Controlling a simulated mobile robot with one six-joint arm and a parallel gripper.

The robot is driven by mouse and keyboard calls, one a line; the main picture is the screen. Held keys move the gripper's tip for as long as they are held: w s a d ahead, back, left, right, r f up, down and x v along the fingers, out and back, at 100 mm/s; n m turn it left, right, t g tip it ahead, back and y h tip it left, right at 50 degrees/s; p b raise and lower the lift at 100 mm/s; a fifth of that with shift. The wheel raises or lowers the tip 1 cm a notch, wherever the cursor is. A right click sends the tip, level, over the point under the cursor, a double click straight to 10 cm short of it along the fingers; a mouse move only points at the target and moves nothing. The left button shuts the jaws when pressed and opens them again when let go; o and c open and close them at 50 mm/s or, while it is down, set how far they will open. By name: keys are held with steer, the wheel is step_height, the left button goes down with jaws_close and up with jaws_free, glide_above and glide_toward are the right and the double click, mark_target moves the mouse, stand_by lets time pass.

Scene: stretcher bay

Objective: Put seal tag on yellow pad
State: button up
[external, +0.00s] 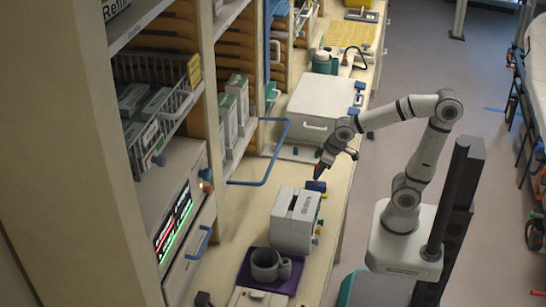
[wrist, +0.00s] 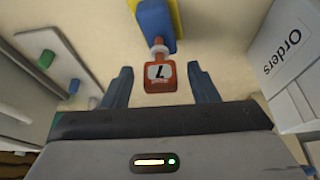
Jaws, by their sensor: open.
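The seal tag (wrist: 161,74) is a small red-orange tag with a white label and a dark mark in the wrist view. It sits between the two spread fingers of my gripper (wrist: 161,88), with a visible gap on each side. The tag's thin neck points at a blue block with a yellow edge (wrist: 155,22); whether they touch is unclear. In the external view my gripper (external: 322,163) is low over the counter, just above this blue block (external: 316,186). A flat yellow pad (external: 350,34) lies far back on the counter.
A grey-white slotted box (external: 295,222) stands in front of my gripper. A large white box (external: 318,110) stands behind it. A blue rail handle (external: 262,182) juts out at left. A purple mat (external: 247,283) with a grey mug (external: 267,265) is nearer. Shelves line the left.

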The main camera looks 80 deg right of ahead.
steer(key=p+v, duration=0.9)
steer(key=v, duration=0.3)
steer(key=shift+g, duration=0.6)
steer(key=s, duration=0.1)
steer(key=s+d+f, duration=0.1)
steer(key=s, duration=0.1)
steer(key=s+f, duration=0.1)
steer(key=shift+s+d, duration=0.35)
steer(key=shift+s, duration=0.05)
